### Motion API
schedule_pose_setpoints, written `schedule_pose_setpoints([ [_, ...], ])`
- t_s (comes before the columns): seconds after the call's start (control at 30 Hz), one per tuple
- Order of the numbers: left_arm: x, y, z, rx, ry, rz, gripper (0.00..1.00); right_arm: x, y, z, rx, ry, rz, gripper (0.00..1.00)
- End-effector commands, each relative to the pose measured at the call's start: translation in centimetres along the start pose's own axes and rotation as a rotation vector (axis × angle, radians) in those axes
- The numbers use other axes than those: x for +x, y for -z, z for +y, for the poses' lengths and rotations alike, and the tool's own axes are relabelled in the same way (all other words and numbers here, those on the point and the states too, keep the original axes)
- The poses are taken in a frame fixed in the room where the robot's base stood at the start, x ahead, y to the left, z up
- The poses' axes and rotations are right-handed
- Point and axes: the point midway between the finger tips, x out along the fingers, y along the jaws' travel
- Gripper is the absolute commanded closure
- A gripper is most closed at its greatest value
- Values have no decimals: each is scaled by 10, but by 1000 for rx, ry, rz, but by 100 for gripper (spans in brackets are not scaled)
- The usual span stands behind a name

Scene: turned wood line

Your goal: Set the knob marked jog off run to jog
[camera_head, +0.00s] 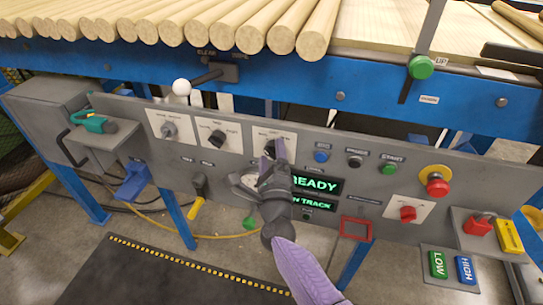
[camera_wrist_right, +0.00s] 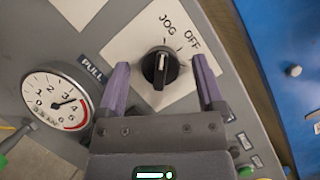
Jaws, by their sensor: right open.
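The black jog-off-run knob (camera_wrist_right: 160,67) sits on a pale square plate in the right wrist view, with JOG and OFF printed above it and to its upper right. RUN is hidden. Its white pointer line points up in that picture, roughly toward the JOG side; the exact setting is hard to tell. My right gripper (camera_wrist_right: 161,80) is open, with one purple finger on each side of the knob and visible gaps between. In the head view my right gripper (camera_head: 274,157) largely covers the knob's plate (camera_head: 288,134). My left gripper is not in view.
Two similar knobs, one grey (camera_head: 169,130) and one black (camera_head: 217,138), stand to the left on the grey panel. A gauge (camera_wrist_right: 55,102) is left of the gripper. Buttons and a red emergency stop (camera_head: 437,185) are to the right. Wooden rods (camera_head: 315,38) lie above.

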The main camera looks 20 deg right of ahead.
Motion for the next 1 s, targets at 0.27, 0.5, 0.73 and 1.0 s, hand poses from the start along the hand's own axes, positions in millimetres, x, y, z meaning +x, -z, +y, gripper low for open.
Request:
schedule_pose_setpoints([
  [0.27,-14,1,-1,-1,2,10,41,-39,-1,-3,-1,-1,0,13],
  [0.5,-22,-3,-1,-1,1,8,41,-90,0,-1,0,-1,0,13],
  [0.73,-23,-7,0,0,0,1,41,-100,0,0,0,0,0,13],
  [1.0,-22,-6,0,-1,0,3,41,-99,0,0,0,0,0,13],
])
